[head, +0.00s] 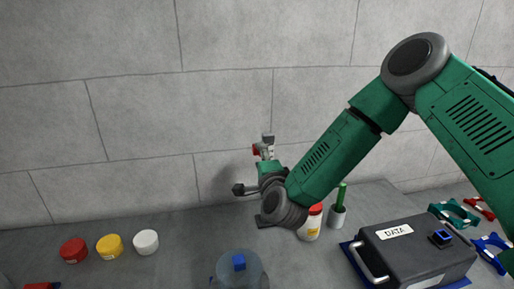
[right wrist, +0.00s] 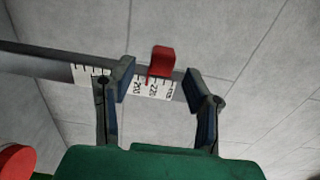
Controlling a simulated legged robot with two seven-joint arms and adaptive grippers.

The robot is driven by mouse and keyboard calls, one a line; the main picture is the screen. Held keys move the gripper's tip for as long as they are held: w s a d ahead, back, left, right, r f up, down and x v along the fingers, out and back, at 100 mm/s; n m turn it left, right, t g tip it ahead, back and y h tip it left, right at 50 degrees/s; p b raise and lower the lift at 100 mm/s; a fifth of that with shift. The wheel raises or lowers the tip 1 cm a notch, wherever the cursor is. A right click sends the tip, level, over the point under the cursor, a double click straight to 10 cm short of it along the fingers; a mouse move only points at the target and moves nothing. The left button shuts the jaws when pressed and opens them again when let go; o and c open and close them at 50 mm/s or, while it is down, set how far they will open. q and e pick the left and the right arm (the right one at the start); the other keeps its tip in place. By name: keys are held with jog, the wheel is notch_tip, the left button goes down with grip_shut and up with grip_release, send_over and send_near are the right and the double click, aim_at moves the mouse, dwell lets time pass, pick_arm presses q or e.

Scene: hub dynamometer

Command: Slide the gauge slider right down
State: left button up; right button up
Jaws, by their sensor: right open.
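The gauge is an upright grey post with a white scale (right wrist: 152,88), which crosses the right wrist view sideways. Its red slider (right wrist: 160,62) sits on the post over the printed marks. In the head view a small red part (head: 256,150), which looks like the slider, shows near the grey post top (head: 268,140). My right gripper (right wrist: 160,82) is open, one finger on each side of the slider, with a gap to both. In the head view my right gripper (head: 254,187) and forearm hide most of the post. My left gripper is not in view.
Red (head: 74,250), yellow (head: 109,246) and white (head: 146,242) jars stand at left. A clear vessel with a blue part (head: 239,262) is in front. A red-capped bottle (head: 310,222), green-handled holder (head: 338,213) and DATA case (head: 415,255) are at right. The wall is close behind.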

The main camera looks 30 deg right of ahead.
aim_at(258, 153)
jog(key=shift+x, duration=2.15)
jog(key=shift+c, duration=0.4)
grip_shut()
notch_tip(258, 153, down, 8)
jog(key=b, duration=0.6)
jog(key=shift+s+f, duration=0.15)
jog(key=shift+f, duration=0.05)
jog(key=shift+o, duration=0.4)
grip_release()
jog(key=shift+a, duration=0.1)
jog(key=shift+r, duration=0.15)
